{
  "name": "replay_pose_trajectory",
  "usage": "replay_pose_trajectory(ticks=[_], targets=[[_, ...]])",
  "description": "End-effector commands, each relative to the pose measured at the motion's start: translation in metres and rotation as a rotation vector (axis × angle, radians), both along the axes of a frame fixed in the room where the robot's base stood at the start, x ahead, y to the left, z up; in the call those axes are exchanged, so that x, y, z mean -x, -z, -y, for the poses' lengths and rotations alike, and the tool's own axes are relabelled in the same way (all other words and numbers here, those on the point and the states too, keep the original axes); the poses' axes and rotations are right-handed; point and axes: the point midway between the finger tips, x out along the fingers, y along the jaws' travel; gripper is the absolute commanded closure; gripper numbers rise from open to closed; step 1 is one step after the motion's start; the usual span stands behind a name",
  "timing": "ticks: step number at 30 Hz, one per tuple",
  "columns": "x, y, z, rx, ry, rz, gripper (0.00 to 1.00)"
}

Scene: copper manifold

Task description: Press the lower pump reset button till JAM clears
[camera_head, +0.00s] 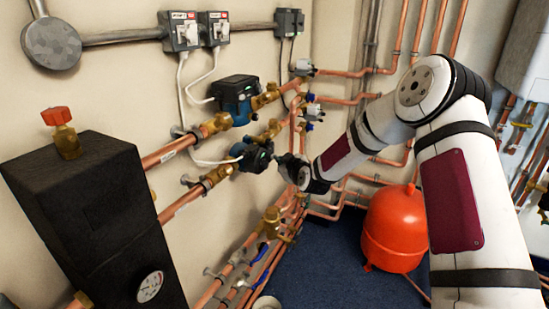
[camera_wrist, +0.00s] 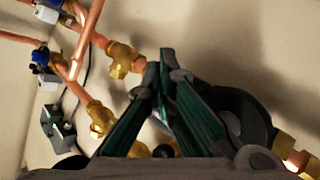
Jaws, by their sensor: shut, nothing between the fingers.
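The lower pump (camera_head: 252,158) is a dark unit set in a copper pipe on the wall. My gripper (camera_head: 279,158) is at its right side in the head view, with its tips close to the pump's front. I cannot tell whether they touch. In the wrist view my gripper (camera_wrist: 165,72) has its two dark green-sided fingers closed together at the tips, with nothing held. The dark round pump body (camera_wrist: 248,112) lies just right of and behind the fingers. The reset button and any JAM sign cannot be made out; the fingers cover part of the pump.
The upper pump (camera_head: 236,99), with a small green light, sits above the lower one. Brass valves (camera_head: 216,176) and copper pipes run close by. A black tank (camera_head: 85,220) stands at left. A red vessel (camera_head: 394,228) stands on the blue floor (camera_head: 330,275).

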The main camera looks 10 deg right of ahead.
Motion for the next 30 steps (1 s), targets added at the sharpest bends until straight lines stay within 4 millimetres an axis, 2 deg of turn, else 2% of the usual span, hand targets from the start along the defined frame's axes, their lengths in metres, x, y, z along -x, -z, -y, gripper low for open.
replay_pose_trajectory(ticks=[14,24,30], targets=[[0.010,-0.001,0.012,0.000,-0.001,0.000,1.00],[0.011,0.000,0.014,0.000,0.000,0.001,1.00],[0.020,-0.001,0.027,0.001,0.002,0.000,1.00]])
